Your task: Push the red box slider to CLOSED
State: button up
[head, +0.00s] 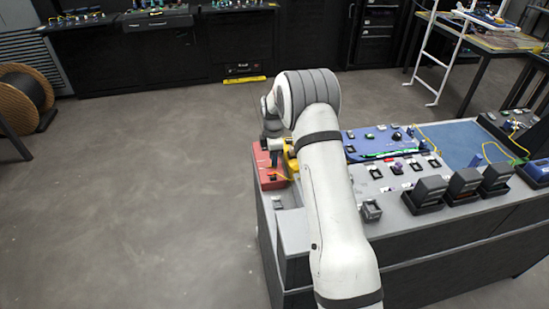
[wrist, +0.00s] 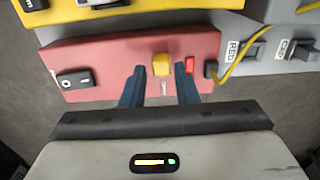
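The red box (wrist: 110,60) spans the middle of the wrist view. It also shows in the head view (head: 271,180) at the left end of the bench, partly behind my arm. A yellow slider knob (wrist: 161,64) stands on the box, with a small pale mark just below it. My gripper (wrist: 160,74) is open. Its two blue fingers are on either side of the knob, with a gap visible on each side. I cannot read any OPEN or CLOSED lettering.
A black rocker switch (wrist: 75,79) is at the box's left end. A yellow cable (wrist: 236,58) leaves a black plug (wrist: 211,69) at its right end. A yellow unit (wrist: 150,8) lies beyond. Grey switches labelled RED and CAP (wrist: 297,50) are at right.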

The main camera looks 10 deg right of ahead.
jog(key=shift+f, duration=0.85)
jog(key=shift+c, duration=0.5)
grip_shut()
